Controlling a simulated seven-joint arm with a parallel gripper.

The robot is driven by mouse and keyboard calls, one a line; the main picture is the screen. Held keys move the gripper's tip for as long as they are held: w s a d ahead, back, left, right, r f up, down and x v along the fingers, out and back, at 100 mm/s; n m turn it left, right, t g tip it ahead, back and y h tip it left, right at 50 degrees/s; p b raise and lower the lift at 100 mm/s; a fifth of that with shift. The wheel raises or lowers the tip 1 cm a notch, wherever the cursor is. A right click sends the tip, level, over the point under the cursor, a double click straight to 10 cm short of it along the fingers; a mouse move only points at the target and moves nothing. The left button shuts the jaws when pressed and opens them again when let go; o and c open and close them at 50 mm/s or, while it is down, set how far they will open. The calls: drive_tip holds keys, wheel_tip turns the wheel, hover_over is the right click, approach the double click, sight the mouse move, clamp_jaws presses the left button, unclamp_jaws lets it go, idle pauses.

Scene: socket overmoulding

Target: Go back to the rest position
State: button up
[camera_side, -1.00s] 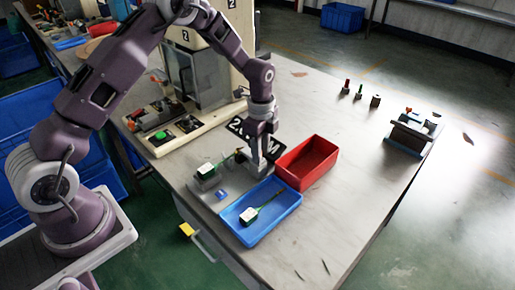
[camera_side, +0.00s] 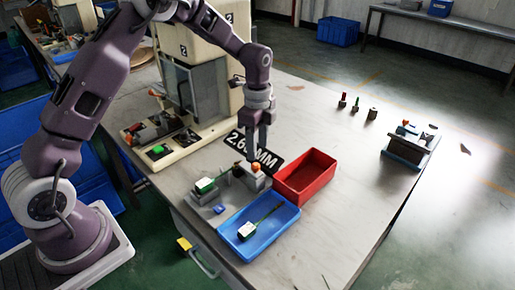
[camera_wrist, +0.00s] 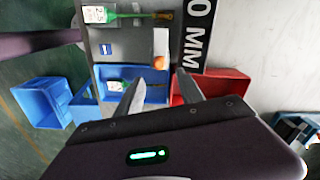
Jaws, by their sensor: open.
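My gripper (camera_side: 262,148) hangs with its fingers pointing down above the grey fixture area of the table, just behind a small grey block with an orange knob (camera_side: 255,172). In the wrist view its two fingers (camera_wrist: 160,77) are spread apart with nothing between them. A green and white part (camera_side: 205,185) sits on the grey fixture plate (camera_side: 198,200); it also shows at the top of the wrist view (camera_wrist: 97,14). Another white and green part with a long thin stem (camera_side: 247,230) lies in the blue tray (camera_side: 282,222).
A red tray (camera_side: 318,165) stands right of the blue one and looks empty. Behind is the beige press (camera_side: 200,30) with its control base. A black MM label (camera_side: 257,155) lies near the gripper. Small pegs (camera_side: 356,103) and a clamp-like block (camera_side: 408,148) stand farther right.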

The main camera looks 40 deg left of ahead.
drive_tip(key=s+d+r+n+t, duration=0.1)
drive_tip(key=s+r+n, duration=0.2)
drive_tip(key=s+r, duration=0.45)
drive_tip(key=s+d+r+n+t, duration=0.1)
drive_tip(key=s+r+n+t, duration=0.2)
drive_tip(key=r, duration=0.7)
drive_tip(key=s+d+r+n+t, duration=0.1)
drive_tip(key=s+n, duration=0.8)
drive_tip(key=s, duration=1.1)
drive_tip(key=shift+s+d+r+t, duration=0.25)
drive_tip(key=shift+d+r+t, duration=0.05)
drive_tip(key=shift+r, duration=0.4)
